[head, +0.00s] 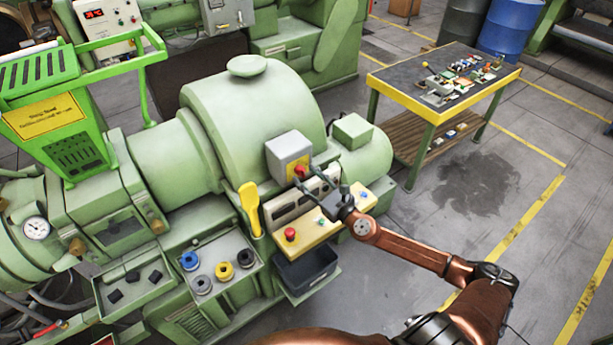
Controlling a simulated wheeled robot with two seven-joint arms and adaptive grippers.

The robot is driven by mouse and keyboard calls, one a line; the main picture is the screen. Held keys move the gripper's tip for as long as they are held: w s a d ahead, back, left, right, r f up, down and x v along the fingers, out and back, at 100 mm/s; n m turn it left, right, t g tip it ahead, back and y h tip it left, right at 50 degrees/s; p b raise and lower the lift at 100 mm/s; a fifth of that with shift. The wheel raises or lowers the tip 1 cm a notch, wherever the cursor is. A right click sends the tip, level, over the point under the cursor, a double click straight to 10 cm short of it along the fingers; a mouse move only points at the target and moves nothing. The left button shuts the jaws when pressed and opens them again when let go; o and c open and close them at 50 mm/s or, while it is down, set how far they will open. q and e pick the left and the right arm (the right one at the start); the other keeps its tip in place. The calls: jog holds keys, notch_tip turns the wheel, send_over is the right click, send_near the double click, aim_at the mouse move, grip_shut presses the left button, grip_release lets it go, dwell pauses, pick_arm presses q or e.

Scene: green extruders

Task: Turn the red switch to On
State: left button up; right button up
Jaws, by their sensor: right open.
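A grey switch box (288,152) is mounted on the front of the green extruder. A small red switch (300,171) sits at its lower right corner. My right gripper (318,190) reaches in from the right, just below and to the right of the red switch. Its dark fingers are open, and one finger points up toward the switch. I cannot tell whether it touches the switch, and the switch's exact setting is too small to read. My left gripper is out of view.
Below the gripper is a yellow panel (326,229) with a red button (290,234). A yellow scoop (249,205) stands left of it, and a dark bin (305,272) hangs below. A parts table (405,93) stands behind right. Floor to the right is clear.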

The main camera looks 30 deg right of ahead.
jog(key=shift+w, duration=0.2)
jog(key=shift+c, duration=0.5)
grip_shut()
